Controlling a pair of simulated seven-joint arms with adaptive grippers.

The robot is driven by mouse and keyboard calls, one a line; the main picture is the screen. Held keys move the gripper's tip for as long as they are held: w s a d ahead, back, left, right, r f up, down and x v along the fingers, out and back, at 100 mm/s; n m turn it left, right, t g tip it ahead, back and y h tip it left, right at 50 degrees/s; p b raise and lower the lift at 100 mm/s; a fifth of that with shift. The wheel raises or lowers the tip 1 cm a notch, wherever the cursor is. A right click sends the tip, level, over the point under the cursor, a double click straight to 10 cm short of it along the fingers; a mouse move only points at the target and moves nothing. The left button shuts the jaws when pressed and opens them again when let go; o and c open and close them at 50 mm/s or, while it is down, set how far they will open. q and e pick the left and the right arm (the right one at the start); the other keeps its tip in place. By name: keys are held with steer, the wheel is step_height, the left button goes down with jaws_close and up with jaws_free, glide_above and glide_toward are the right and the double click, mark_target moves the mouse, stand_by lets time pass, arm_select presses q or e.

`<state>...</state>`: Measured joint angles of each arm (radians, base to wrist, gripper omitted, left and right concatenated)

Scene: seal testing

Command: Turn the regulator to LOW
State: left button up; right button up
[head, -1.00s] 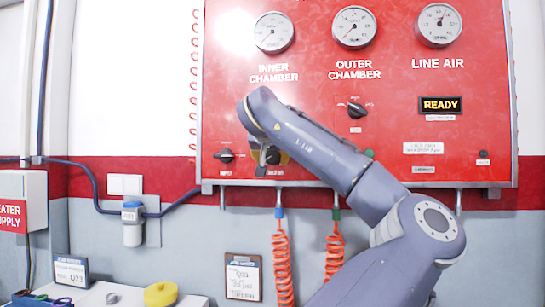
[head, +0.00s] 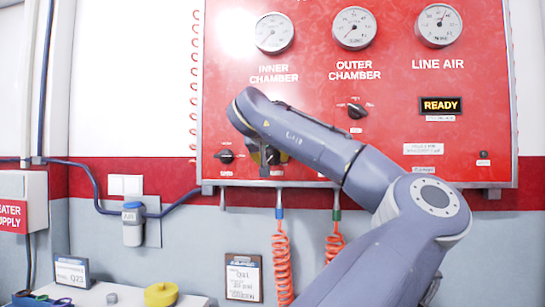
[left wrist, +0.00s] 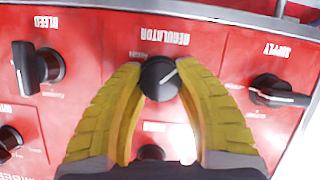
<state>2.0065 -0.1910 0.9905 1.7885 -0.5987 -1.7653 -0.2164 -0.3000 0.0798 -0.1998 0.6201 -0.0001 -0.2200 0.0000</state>
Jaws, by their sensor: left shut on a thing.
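The regulator knob (left wrist: 160,79) is a round black knob on the red panel (left wrist: 100,20). Its label reads upside down in the left wrist view, and its white pointer line slants to the upper right there. My left gripper (left wrist: 159,82) has its yellow fingers on either side of the knob and is shut on it. In the head view the same gripper (head: 268,157) is at the panel's lower left, mostly hidden by my arm, which also hides the knob. I cannot read which setting the pointer marks. My right gripper is out of view.
In the left wrist view the bleed knob (left wrist: 38,66) and supply knob (left wrist: 277,91) flank the regulator. Above on the panel are gauges and a READY display (head: 441,105). Orange coiled hoses (head: 282,262) hang below. A yellow object (head: 161,294) lies on the bench.

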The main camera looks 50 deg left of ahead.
arm_select(q)
steer(key=shift+f, duration=0.1)
steer(key=o, duration=1.3)
steer(key=v, duration=1.2)
steer(key=shift+w, duration=0.1)
